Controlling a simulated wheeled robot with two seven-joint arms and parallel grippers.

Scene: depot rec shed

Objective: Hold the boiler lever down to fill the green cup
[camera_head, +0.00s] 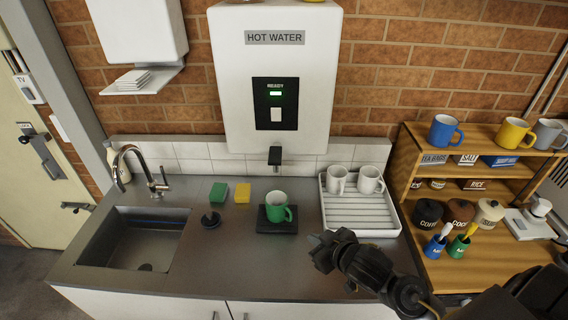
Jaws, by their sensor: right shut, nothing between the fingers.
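The white hot water boiler (270,60) is fixed to the brick wall. Its black panel shows a lit green light under the word READY. The light-coloured lever (276,115) sits in this panel. The black spout (275,156) sticks out below the boiler. The green cup (278,207) stands upright on a black drip tray (265,227), under the spout, handle to the right. My right gripper (322,249) is shut and empty over the counter, to the right of and nearer than the cup, well below the lever. My left gripper is out of view.
A white draining rack (358,219) with two white mugs stands right of the cup. A green sponge (218,193), a yellow sponge (243,193) and a black plug (211,221) lie to the left, beside the sink (132,246). A wooden shelf (480,190) with mugs and canisters is at right.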

